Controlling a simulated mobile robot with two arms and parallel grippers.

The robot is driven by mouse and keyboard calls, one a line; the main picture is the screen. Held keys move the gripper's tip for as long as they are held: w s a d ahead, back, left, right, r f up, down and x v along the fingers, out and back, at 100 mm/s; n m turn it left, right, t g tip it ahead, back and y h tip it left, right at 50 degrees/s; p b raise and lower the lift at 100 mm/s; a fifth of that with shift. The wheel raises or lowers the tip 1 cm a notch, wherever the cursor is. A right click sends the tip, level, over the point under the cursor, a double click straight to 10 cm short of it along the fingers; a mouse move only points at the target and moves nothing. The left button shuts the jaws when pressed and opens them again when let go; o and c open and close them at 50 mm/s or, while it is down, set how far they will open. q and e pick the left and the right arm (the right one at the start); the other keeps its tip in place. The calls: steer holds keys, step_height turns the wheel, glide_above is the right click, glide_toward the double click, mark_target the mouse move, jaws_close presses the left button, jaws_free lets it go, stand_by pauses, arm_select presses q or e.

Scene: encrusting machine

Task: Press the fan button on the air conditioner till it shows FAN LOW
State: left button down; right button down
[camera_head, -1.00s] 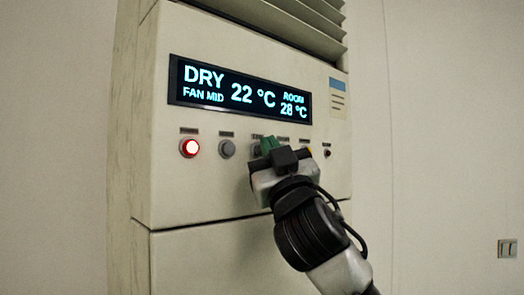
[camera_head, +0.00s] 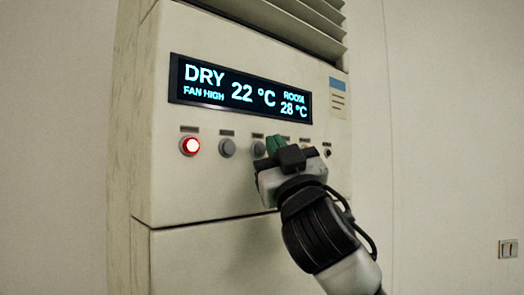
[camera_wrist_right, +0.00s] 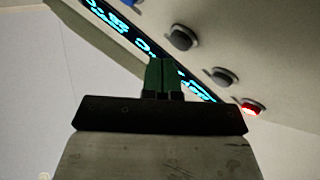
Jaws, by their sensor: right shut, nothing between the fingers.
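The air conditioner (camera_head: 190,195) is a tall cream cabinet. Its display (camera_head: 240,88) reads DRY, FAN HIGH, 22 °C, ROOM 28 °C. A row of buttons runs below it: a lit red one (camera_head: 190,146), a grey one (camera_head: 227,147) and another grey one (camera_head: 259,148), with more behind my gripper. Their labels are too small to read. My right gripper (camera_head: 275,145) is shut and empty, its green fingertips just right of the third button. In the right wrist view the fingertips (camera_wrist_right: 161,75) overlap the display, with grey buttons (camera_wrist_right: 184,38) beyond. My left gripper is not in view.
A small dark knob (camera_head: 327,153) sits at the right end of the row, below a sticker (camera_head: 338,98). Louvres (camera_head: 300,25) are above. A wall switch (camera_head: 508,249) is at far right. The space left of the cabinet is clear.

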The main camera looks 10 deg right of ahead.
steer(key=shift+s, duration=0.1)
steer(key=s+d, duration=0.1)
steer(key=s, duration=0.1)
steer(key=s+d+b, duration=0.1)
steer(key=s, duration=0.1)
steer(key=shift+s+d, duration=0.1)
steer(key=shift+d, duration=0.1)
stand_by(3.5)
